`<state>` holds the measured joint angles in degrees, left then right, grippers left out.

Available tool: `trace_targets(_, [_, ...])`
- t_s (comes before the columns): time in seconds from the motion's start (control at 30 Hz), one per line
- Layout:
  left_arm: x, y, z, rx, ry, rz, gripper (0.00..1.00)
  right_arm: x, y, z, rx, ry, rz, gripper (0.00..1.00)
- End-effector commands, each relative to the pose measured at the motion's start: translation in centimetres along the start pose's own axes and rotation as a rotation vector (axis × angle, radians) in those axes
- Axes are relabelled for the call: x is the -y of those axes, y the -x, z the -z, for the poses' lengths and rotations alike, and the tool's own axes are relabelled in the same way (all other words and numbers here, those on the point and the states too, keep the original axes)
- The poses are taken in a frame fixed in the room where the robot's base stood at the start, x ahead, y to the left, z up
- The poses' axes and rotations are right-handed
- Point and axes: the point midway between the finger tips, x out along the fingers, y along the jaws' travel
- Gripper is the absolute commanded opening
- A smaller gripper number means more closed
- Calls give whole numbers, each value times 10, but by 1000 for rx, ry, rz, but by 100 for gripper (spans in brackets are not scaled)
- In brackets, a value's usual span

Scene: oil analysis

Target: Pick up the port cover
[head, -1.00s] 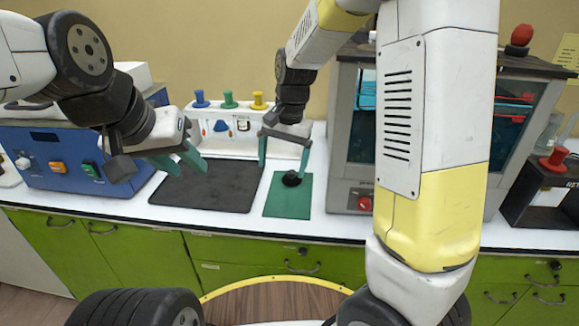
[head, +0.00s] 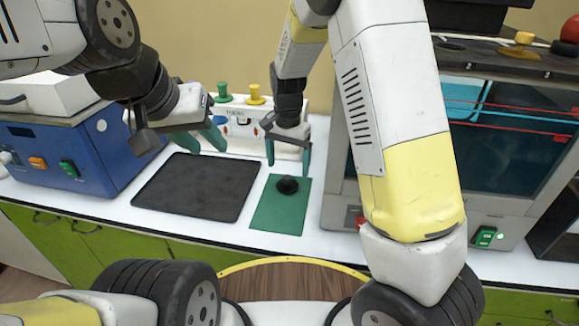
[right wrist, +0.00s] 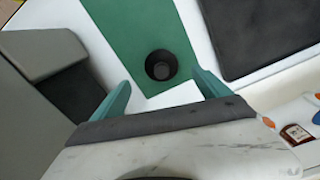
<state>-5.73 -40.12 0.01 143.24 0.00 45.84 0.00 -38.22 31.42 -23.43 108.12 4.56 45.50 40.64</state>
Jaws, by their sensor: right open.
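The black round port cover (head: 288,186) stands on the green mat (head: 266,216) on the white worktop. It also shows in the right wrist view (right wrist: 161,66), with a dark hollow in its top. My right gripper (head: 288,162) is open and empty, pointing down above the mat, its two teal fingers apart. In the right wrist view my right gripper (right wrist: 161,84) has the cover in the gap between its fingertips, but apart from them. My left gripper (head: 206,142) looks open and empty, above the back of the black mat.
A black mat (head: 195,187) lies left of the green one. A blue machine (head: 85,150) stands at the left and a grey glass-fronted cabinet (head: 338,170) close at the right. A white rack (head: 240,128) with coloured knobs stands behind my right gripper.

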Motion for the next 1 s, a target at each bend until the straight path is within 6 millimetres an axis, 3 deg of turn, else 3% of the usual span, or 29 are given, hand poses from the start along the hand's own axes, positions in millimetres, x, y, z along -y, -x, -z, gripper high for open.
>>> trace_targets(0.4, [0,0,0,0,0,0,36,2,-56,1,1,-1,-3,87])
trace_targets(0.73, [0,0,0,0,0,0,36,3,-63,1,0,0,0,87])
trace_targets(1.0, [0,0,0,0,0,0,36,3,-63,1,0,0,0,34])
